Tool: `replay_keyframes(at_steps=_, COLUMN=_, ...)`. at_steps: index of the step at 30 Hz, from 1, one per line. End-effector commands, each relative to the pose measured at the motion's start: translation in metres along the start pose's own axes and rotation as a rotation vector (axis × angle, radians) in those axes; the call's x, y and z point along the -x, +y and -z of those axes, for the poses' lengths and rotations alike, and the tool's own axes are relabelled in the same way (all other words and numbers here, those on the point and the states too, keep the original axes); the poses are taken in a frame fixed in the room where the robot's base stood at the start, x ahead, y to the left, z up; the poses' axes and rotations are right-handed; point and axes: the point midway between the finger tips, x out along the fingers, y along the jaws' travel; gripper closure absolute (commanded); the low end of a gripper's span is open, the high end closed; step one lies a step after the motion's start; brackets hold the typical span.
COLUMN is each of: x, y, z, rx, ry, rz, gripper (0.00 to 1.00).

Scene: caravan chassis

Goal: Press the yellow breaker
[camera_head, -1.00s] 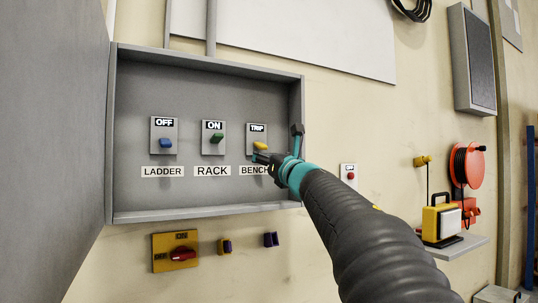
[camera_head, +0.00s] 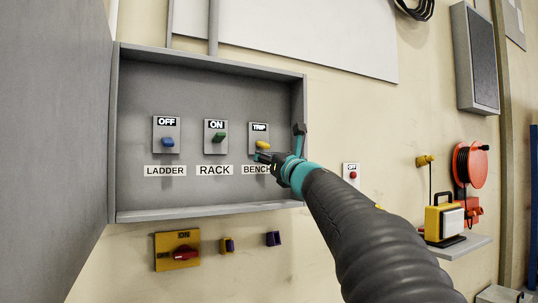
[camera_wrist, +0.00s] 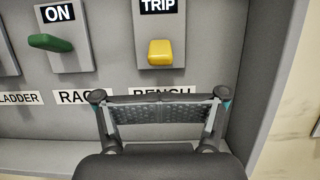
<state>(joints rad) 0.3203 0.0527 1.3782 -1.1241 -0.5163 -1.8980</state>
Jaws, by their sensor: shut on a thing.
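The yellow breaker (camera_head: 262,146) is a small lever on a grey plate under a TRIP sign, above the BENCH label, at the right of the grey box. It also shows in the wrist view (camera_wrist: 160,52), jutting toward me. My gripper (camera_head: 262,157) is just below the yellow breaker and close to it in the head view. In the wrist view my gripper (camera_wrist: 160,96) is below the breaker, with a visible gap in the picture. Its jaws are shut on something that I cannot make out. Whether the gripper touches the breaker is unclear.
A blue breaker (camera_head: 167,142) under OFF and a green breaker (camera_head: 218,137) under ON sit to the left. The box's right wall (camera_wrist: 273,80) is close to my gripper. The open grey door (camera_head: 55,120) stands at far left. A red button (camera_head: 352,175) is outside the box.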

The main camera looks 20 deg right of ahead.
Motion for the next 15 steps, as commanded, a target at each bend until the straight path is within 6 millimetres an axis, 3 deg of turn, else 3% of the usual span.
replay_keyframes(at_steps=8, x=0.000, y=0.000, z=0.001, rx=0.000, ry=0.000, rz=0.000, gripper=1.00)
replay_keyframes(at_steps=15, x=0.003, y=0.001, z=0.022, rx=0.000, ry=0.001, rz=-0.001, gripper=1.00)
